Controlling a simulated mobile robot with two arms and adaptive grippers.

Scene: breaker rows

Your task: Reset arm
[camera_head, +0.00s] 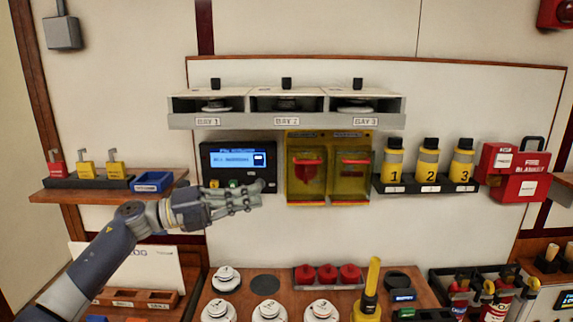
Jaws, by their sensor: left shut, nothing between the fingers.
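My left arm (105,250) reaches in from the lower left. Its gripper (252,199) points right, with the fingers shut and nothing held. It is in front of the wall, just below the black control panel (238,166) with a lit blue screen. In the picture the fingers overlap the panel's lower edge near a green button; I cannot tell whether they touch it. My right gripper is not in the head view.
Yellow transparent covers (329,170) over red parts are right of the panel. A shelf of bays (285,121) hangs above. Yellow numbered bottles (429,161) stand to the right. The table below holds white discs (269,310), red knobs (328,273) and a yellow tool (372,290).

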